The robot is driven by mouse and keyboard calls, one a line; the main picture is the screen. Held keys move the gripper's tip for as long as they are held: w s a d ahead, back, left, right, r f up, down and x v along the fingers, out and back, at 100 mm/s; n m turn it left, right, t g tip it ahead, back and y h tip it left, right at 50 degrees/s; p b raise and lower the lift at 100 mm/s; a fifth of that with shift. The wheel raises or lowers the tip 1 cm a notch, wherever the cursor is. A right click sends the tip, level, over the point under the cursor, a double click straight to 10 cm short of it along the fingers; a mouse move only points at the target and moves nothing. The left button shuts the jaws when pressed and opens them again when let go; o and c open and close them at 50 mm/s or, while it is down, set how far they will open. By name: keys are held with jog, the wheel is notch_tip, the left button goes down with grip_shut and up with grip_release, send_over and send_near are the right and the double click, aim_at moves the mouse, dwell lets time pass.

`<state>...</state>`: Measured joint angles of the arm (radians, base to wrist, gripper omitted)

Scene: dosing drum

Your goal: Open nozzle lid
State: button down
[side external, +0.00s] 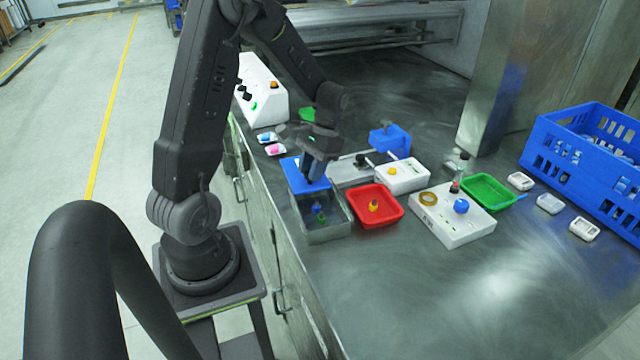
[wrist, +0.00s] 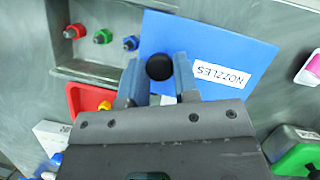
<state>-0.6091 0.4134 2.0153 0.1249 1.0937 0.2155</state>
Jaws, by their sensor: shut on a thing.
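The blue nozzle lid (wrist: 215,50) carries a white NOZZLES label and a round black knob (wrist: 159,67). My gripper (wrist: 157,80) is shut on the knob, with one finger on each side of it. In the side view the lid (side external: 305,174) is over the back part of the metal nozzle bin (side external: 325,232), below my gripper (side external: 312,166). The front part of the bin is uncovered. Red, green and blue nozzles (wrist: 103,37) show in it in the wrist view. I cannot tell whether the lid touches the bin's rim.
A red tray (side external: 375,205) with a yellow nozzle stands right beside the bin. White devices (side external: 403,176), a green tray (side external: 487,192) and a blue crate (side external: 570,140) stand farther right. Small white dishes (side external: 275,149) lie behind the lid. The front right counter is clear.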

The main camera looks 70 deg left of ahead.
jog(key=shift+a, duration=0.45)
jog(key=c, duration=0.8)
grip_release()
jog(key=shift+c, duration=0.2)
jog(key=shift+r, duration=0.1)
jog(key=v, duration=1.3)
jog(key=shift+w+r, duration=0.25)
jog(key=shift+r, duration=0.1)
